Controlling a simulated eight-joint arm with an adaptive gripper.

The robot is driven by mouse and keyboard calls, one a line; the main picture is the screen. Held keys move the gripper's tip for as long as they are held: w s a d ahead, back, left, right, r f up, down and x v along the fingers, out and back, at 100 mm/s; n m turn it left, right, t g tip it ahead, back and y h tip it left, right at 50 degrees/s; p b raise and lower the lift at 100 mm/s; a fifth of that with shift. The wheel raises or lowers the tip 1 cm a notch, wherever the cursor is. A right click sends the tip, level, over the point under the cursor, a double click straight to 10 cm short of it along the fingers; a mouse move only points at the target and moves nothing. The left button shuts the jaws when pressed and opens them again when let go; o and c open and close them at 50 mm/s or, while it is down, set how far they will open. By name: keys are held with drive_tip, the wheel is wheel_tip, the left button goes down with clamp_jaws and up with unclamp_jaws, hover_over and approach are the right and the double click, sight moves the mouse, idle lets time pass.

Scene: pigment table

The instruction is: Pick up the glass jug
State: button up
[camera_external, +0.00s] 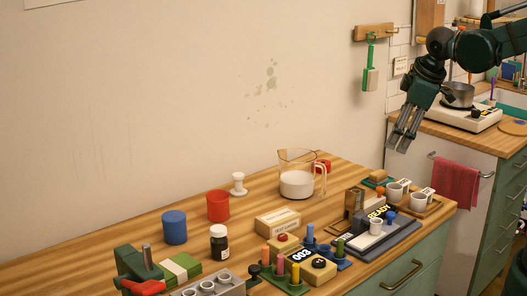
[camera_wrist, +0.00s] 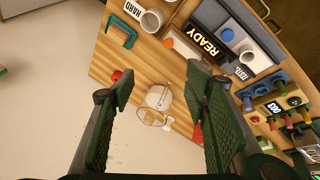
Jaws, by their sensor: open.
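The glass jug (camera_external: 297,184) is clear, with a handle on its right and white contents in its lower part. It stands upright near the back edge of the wooden table. In the wrist view the jug (camera_wrist: 158,98) is seen from above, small, between the fingers but well beyond them. My gripper (camera_external: 402,143) hangs in the air to the right of the jug and higher, apart from it. Its fingers (camera_wrist: 172,86) are open with nothing between them.
A red object (camera_external: 322,166) is close behind the jug, a white spool (camera_external: 238,184) to its left. A READY sign (camera_external: 379,212), white cups (camera_external: 396,191) and a box (camera_external: 278,221) stand nearer the front. A red cylinder (camera_external: 218,205) and blue cylinder (camera_external: 174,227) are further left.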

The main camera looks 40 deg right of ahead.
drive_tip(key=w+a+n+g+h+p, duration=0.1)
drive_tip(key=w+a+n+p, duration=0.15)
drive_tip(key=w, duration=0.35)
drive_tip(key=w+a+n+g+h+p, duration=0.1)
drive_tip(key=w+a+n+p, duration=0.1)
drive_tip(key=w+n+p, duration=0.3)
drive_tip(key=n+g+h+p, duration=0.1)
drive_tip(key=n+g+p, duration=0.1)
drive_tip(key=n+p, duration=0.3)
hover_over(318, 166)
drive_tip(key=a, duration=0.2)
wheel_tip(318, 166, down, 8)
drive_tip(key=shift+s+a+f+n+h, duration=0.15)
drive_tip(key=shift+a+f+n+h, duration=0.15)
drive_tip(key=shift+f+n, duration=0.15)
drive_tip(key=shift+d, duration=0.1)
drive_tip(key=shift+x, duration=1.25)
drive_tip(key=shift+p+x, duration=0.4)
drive_tip(key=shift+x, duration=2.2)
drive_tip(key=shift+s+d, duration=0.1)
drive_tip(key=shift+d, duration=0.05)
drive_tip(key=shift+c, duration=0.6)
